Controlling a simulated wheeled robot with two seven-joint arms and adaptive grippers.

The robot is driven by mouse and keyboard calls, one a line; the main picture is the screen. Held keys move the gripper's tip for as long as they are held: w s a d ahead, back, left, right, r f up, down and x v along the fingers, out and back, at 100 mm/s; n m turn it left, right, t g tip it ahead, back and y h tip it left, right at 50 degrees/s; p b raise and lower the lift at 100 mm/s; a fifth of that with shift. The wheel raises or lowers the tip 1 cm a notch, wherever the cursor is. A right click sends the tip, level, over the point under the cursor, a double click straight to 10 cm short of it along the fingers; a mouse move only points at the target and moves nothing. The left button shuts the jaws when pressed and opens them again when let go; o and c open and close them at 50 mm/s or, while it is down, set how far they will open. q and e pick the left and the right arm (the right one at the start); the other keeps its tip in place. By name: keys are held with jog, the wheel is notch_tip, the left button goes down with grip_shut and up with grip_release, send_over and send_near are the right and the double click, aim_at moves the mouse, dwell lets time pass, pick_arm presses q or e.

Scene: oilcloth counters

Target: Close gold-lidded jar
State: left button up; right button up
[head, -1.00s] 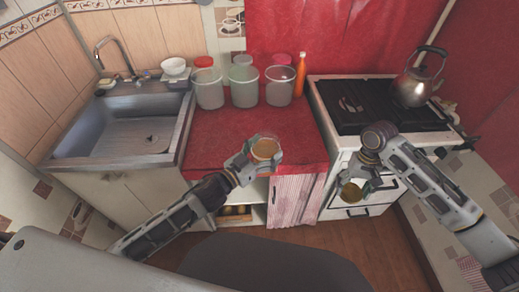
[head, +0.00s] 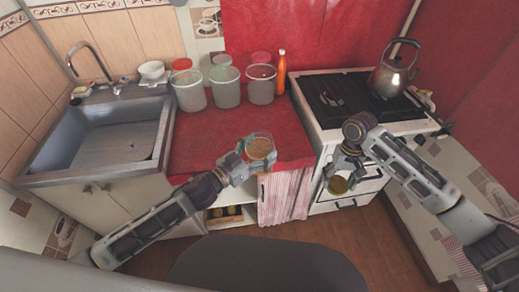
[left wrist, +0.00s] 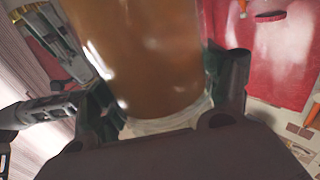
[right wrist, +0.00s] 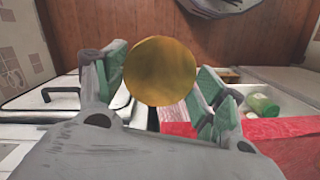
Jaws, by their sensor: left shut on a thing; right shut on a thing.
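My left gripper (head: 245,158) is shut on a glass jar (head: 261,148) with amber-brown contents, held above the front of the red counter. The jar fills the upper middle of the left wrist view (left wrist: 145,60), between the green-padded fingers. Its top carries no lid in the head view. My right gripper (head: 345,172) is shut on a round gold lid (head: 338,185), held in front of the stove, to the right of the jar and apart from it. The lid's flat gold face shows between the fingers in the right wrist view (right wrist: 160,71).
Three large clear containers (head: 225,88), loose lids and an orange bottle (head: 281,72) stand at the counter's back. A sink (head: 105,140) is on the left. A stove (head: 350,100) with a kettle (head: 394,75) is on the right. The red counter's middle (head: 205,140) is clear.

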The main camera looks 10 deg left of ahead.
jog(key=shift+w+r, duration=0.45)
jog(key=shift+r, duration=0.1)
jog(key=w+a+r+n, duration=0.1)
jog(key=w+a+r, duration=0.35)
jog(key=r, duration=0.45)
jog(key=w+a+r+n, duration=0.1)
jog(key=w+a+r, duration=0.4)
jog(key=r, duration=0.5)
jog(key=s+a+r+n, duration=0.1)
jog(key=s+a+r, duration=0.1)
jog(key=a+r, duration=0.4)
jog(key=s+a+r, duration=0.2)
jog(key=a+r, duration=0.1)
jog(key=a, duration=0.6)
jog(key=s+a+f+m, duration=0.1)
jog(key=s+m, duration=0.1)
jog(key=m, duration=0.5)
jog(key=s+a+f+m+t+y, duration=0.1)
jog(key=s+f+m, duration=0.1)
jog(key=m, duration=0.6)
jog(key=shift+s+a, duration=0.35)
jog(key=shift+s, duration=0.1)
jog(key=shift+m, duration=0.3)
